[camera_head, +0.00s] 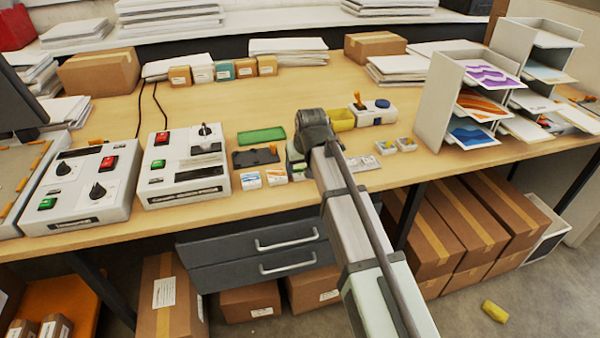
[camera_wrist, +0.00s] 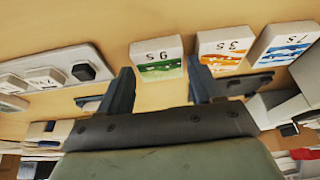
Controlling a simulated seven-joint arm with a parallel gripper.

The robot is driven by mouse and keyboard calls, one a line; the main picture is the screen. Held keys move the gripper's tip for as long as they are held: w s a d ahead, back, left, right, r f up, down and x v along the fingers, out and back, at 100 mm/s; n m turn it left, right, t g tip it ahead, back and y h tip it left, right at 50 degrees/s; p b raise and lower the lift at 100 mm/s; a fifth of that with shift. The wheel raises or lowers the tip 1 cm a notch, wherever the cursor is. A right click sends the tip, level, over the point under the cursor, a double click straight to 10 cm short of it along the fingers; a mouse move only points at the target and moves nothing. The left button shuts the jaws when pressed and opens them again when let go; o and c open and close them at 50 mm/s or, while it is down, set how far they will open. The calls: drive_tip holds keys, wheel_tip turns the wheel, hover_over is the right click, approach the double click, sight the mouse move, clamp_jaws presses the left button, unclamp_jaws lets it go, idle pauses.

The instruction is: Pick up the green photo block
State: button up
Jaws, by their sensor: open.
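The green photo block (camera_wrist: 158,60) is a small white block with a green picture on its face, lying on the wooden table in the wrist view. My gripper (camera_wrist: 160,88) is open and empty, its two dark fingers pointing towards the block, one to each side of it in the picture. I cannot tell how high the fingertips are above the table.
An orange photo block (camera_wrist: 226,48) and a blue one (camera_wrist: 283,44) lie close beside the green block. A grey strip with small parts (camera_wrist: 50,80) lies on the other side. A laminator with switches (camera_head: 183,165) and a picture rack (camera_head: 475,95) stand on the table.

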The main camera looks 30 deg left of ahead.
drive_tip(key=shift+x, duration=0.75)
drive_tip(key=shift+c, duration=0.4)
drive_tip(key=c, duration=0.6)
drive_tip(key=shift+c, duration=0.2)
